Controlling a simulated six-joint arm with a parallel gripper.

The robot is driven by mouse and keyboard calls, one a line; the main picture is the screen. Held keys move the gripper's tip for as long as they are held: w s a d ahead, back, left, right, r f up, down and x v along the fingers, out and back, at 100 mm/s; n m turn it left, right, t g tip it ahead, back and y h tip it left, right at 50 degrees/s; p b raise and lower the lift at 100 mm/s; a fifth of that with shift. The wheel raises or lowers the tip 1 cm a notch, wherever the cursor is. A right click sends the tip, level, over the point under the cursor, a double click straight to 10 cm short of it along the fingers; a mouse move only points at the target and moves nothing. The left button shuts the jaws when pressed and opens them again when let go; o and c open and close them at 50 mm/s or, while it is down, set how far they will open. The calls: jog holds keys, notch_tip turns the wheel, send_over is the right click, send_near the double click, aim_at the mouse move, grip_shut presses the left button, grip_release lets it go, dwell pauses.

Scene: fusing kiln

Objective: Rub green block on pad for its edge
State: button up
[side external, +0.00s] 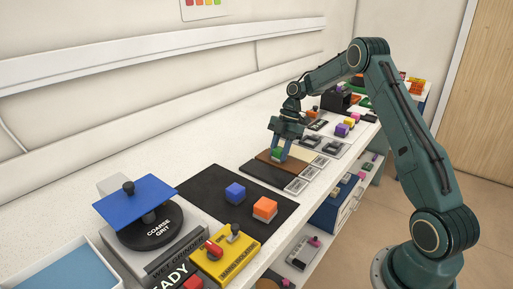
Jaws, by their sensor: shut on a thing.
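The green block (278,154) is between the fingers of my gripper (279,149), which is shut on it. The fingers cover part of the block. It is at the brown pad (267,169), near the far part of it; I cannot tell whether the block touches the pad or is just above it. A lighter tan strip lies directly behind the brown pad, partly hidden by my gripper.
A black mat (205,189) holds a blue block (235,193) and an orange block (264,209). A wet grinder (150,226) with a blue plate and a yellow control box (225,255) stand nearer. Small trays (309,172) lie right of the pad.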

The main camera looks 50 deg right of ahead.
aim_at(284, 165)
jog(key=shift+w, duration=0.75)
jog(key=shift+w, duration=0.15)
jog(key=shift+w, duration=0.95)
jog(key=shift+s, duration=0.15)
jog(key=shift+s, duration=1)
jog(key=shift+s, duration=0.1)
jog(key=shift+s, duration=1.05)
jog(key=shift+s+f, duration=0.1)
jog(key=shift+s, duration=1.05)
